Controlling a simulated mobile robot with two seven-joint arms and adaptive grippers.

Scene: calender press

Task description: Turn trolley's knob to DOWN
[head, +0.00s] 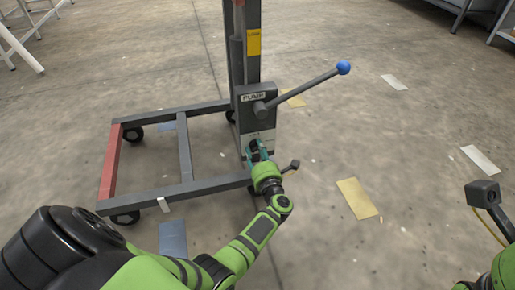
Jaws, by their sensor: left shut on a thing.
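The trolley (190,188) stands on the floor, with a grey wheeled base frame and an upright mast. A grey box on the mast (254,104) carries a small label and a lever with a blue ball end (343,67). My left gripper (256,150) is at the lower front of this box, shut on the knob there. The knob is mostly hidden by the fingers, so its setting cannot be read. My right arm (500,270) shows only at the lower right edge; its gripper is out of view.
A yellow floor patch (357,198) and pale patches lie flat on the concrete to the right. The lever juts right above my left gripper. White legs (20,48) stand at the upper left and grey furniture (462,8) at the upper right. Floor right of the trolley is open.

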